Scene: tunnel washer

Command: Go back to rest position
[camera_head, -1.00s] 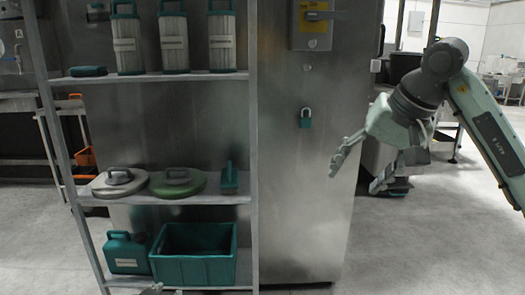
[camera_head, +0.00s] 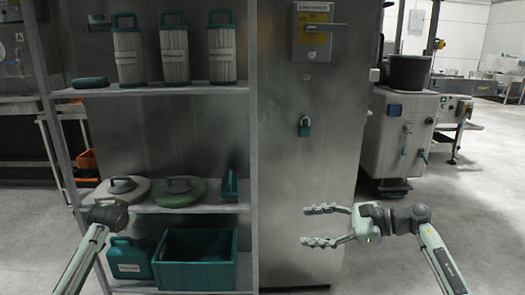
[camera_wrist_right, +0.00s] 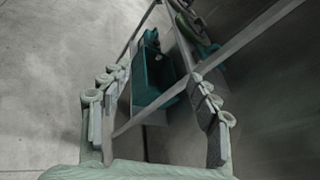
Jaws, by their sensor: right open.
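My right gripper (camera_head: 307,226) is open and empty in the head view. Its fingers point left, in front of the lower part of the steel cabinet (camera_head: 305,150). In the right wrist view the right gripper (camera_wrist_right: 155,80) also shows spread fingers with nothing held between them. My left arm comes in from the lower left, and its wrist end, with the left gripper (camera_head: 116,217), is in front of the shelf's left side. The left fingers are too unclear to tell their state.
A metal shelf (camera_head: 150,90) holds filter canisters, round lids, a teal jug (camera_head: 127,258) and a teal bin (camera_head: 195,262). A machine (camera_head: 398,140) stands behind at the right. The floor at the right is clear.

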